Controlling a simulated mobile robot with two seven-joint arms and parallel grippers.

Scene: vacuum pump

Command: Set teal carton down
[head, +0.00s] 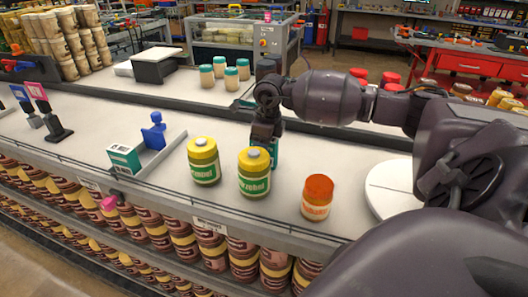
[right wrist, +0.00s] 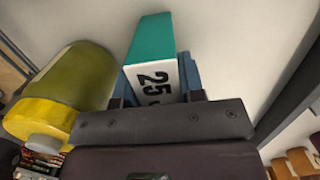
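The teal carton (right wrist: 153,42) has a teal side and a white face marked "25". It sits between the blue fingers of my right gripper (right wrist: 157,84), which is shut on it. In the head view my right gripper (head: 266,138) points down behind a yellow jar (head: 254,173), and a teal strip of the carton (head: 274,152) shows beside that jar. The carton's lower end is hidden, so I cannot tell whether it touches the counter (head: 335,160). My left gripper is not in view.
A second yellow jar (head: 203,161) and an orange-lidded jar (head: 317,198) stand nearby. Another teal-and-white carton (head: 125,157) stands left, beside a blue figure (head: 154,134). A round white plate (head: 388,188) lies right. Teal-lidded jars (head: 219,68) stand behind. The counter between is clear.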

